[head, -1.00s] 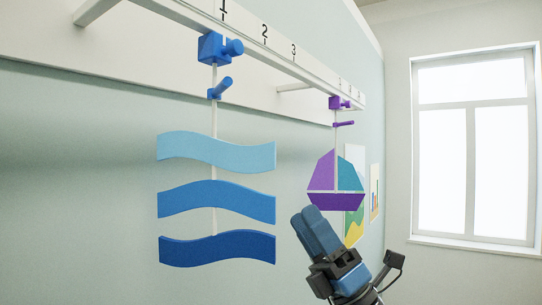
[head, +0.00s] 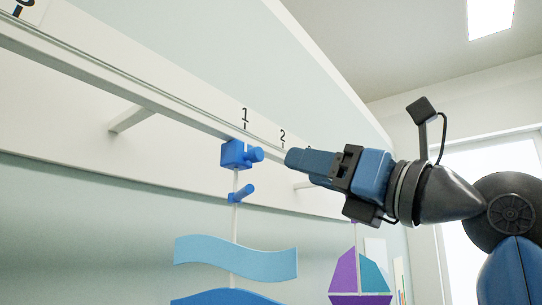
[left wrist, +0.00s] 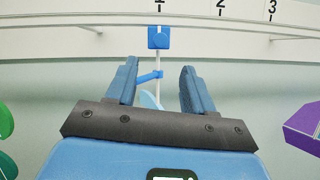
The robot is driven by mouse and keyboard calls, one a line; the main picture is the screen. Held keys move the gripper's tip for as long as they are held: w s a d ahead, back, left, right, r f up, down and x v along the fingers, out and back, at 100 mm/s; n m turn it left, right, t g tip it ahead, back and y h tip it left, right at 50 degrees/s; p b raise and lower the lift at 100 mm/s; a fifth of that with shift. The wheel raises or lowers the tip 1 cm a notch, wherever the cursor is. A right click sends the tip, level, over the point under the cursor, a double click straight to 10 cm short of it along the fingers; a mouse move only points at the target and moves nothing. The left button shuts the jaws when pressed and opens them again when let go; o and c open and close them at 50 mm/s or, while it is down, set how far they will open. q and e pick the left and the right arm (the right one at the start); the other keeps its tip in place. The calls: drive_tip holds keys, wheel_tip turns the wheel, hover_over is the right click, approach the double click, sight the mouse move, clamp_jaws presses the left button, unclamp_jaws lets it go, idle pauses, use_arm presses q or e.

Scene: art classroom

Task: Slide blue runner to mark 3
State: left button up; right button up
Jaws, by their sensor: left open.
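The blue runner (head: 234,155) hangs on the white rail (head: 150,103) under mark 1 (head: 245,116), with a round knob (head: 257,154) sticking out. A rod below it carries a lower blue peg (head: 242,193) and wavy blue panels (head: 235,260). My left gripper (head: 291,160) is open and empty, just right of the knob in the head view. In the left wrist view, the runner (left wrist: 158,38) lies beyond the gap between the open fingers (left wrist: 158,70). Mark 3 (left wrist: 272,10) shows there to the right of mark 2 (left wrist: 221,5). My right gripper is out of view.
A purple and teal sailboat (head: 358,272) hangs farther right; its runner is largely hidden behind my gripper in the head view. A white bracket (head: 132,118) supports the rail. The rail looks clear between the blue runner and mark 3 in the left wrist view.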

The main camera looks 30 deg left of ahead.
sight(260, 156)
use_arm(q)
drive_tip(key=p+x, duration=0.3)
drive_tip(key=x, duration=0.5)
drive_tip(key=shift+a+r+p, duration=0.25)
drive_tip(key=shift+a+p, duration=0.1)
drive_tip(key=shift+w+a+r, duration=0.15)
drive_tip(key=shift+a, duration=0.35)
clamp_jaws()
